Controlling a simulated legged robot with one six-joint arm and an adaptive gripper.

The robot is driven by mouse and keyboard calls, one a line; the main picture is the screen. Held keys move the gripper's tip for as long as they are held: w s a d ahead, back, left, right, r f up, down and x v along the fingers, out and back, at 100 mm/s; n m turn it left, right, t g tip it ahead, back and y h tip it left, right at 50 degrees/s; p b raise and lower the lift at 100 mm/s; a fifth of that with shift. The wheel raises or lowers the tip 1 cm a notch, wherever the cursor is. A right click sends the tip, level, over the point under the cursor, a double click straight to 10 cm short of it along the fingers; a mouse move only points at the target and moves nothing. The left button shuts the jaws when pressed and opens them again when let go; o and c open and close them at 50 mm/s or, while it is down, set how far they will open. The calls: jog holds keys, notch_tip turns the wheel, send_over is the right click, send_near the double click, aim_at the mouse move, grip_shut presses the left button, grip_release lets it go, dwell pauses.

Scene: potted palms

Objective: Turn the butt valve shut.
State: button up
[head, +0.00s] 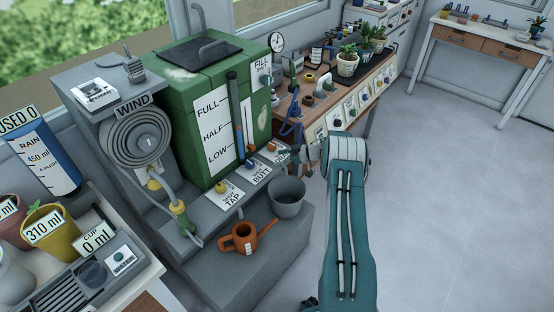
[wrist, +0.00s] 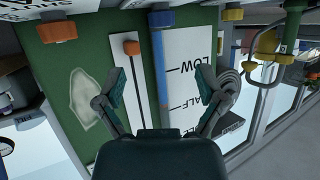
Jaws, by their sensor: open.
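The butt valve is a blue knob (head: 249,164) on the ledge below the green water butt (head: 188,112), behind a label reading BUTT. In the wrist view the blue knob (wrist: 161,18) is at the top centre, beyond my fingertips. My gripper (head: 296,158) is to the right of the knob in the head view, apart from it. In the wrist view my gripper (wrist: 160,78) has its two fingers spread wide with nothing between them; the gauge tube and the butt's front show behind.
A yellow knob (head: 221,186) and an orange knob (head: 271,147) flank the blue one. A grey bucket (head: 287,198) and an orange watering can (head: 240,239) stand below. A wound hose reel (head: 137,140) is at the left. The floor at right is clear.

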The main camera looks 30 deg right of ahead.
aim_at(251, 163)
jog(key=a+m+t, duration=0.1)
jog(key=w+a+r+m+t+h, duration=0.1)
jog(key=a, duration=0.1)
jog(key=a+m+t+h, duration=0.1)
jog(key=a+t, duration=0.1)
jog(key=shift+w+r, duration=0.15)
jog(key=shift+r, duration=0.05)
jog(key=s+a+f+m+h, duration=0.2)
jog(key=s+m+h, duration=0.2)
jog(key=h, duration=0.1)
jog(key=shift+t, duration=0.3)
jog(key=x, duration=1.1)
jog(key=shift+w+d+r, duration=0.15)
jog(key=shift+r, duration=0.05)
